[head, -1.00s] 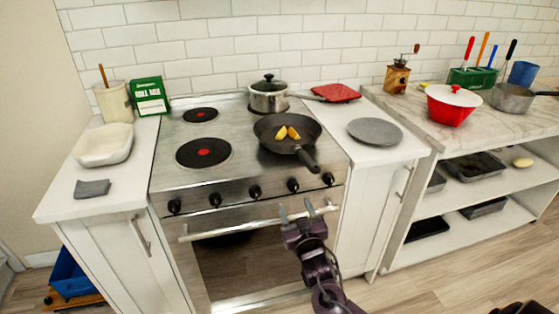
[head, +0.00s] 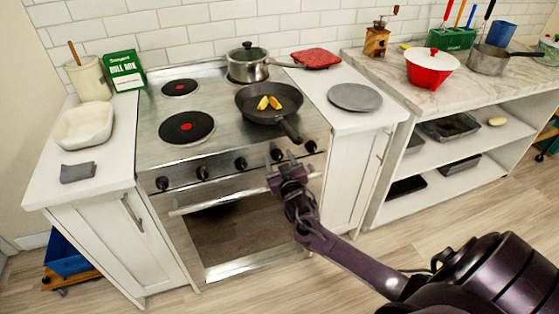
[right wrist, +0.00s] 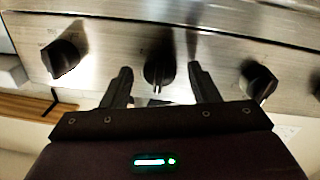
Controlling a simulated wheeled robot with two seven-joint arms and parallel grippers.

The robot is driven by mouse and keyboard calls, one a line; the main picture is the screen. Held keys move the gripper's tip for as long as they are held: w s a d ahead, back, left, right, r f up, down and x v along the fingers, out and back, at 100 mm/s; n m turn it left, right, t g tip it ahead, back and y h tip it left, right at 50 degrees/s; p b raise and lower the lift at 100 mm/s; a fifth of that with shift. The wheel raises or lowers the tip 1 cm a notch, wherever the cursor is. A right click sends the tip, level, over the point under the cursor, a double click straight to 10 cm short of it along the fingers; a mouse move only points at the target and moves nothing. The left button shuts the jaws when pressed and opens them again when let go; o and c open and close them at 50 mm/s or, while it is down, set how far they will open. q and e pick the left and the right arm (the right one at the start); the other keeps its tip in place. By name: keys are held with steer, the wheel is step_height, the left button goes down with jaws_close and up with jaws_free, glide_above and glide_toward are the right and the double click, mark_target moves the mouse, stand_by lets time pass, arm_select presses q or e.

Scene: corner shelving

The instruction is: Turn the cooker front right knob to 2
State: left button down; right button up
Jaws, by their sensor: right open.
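The cooker (head: 225,190) has a row of several black knobs along its front panel. My right gripper (head: 281,159) is in front of the second knob from the right (head: 277,154) and partly covers it. The rightmost knob (head: 311,147) is clear to its right. In the right wrist view, my right gripper (right wrist: 160,72) is open, with a black knob (right wrist: 158,68) between its two fingers in the picture and gaps on both sides. Other knobs show to the left (right wrist: 62,58) and right (right wrist: 257,80). Knob markings are too blurred to read. My left gripper is out of view.
The oven handle (head: 190,209) runs just below the knobs. A frying pan (head: 255,116) with yellow pieces stands on the cooktop, its handle pointing towards the gripper. A lidded pot (head: 247,70) stands behind it. The floor in front is clear.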

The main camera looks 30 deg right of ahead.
steer(key=c, duration=1)
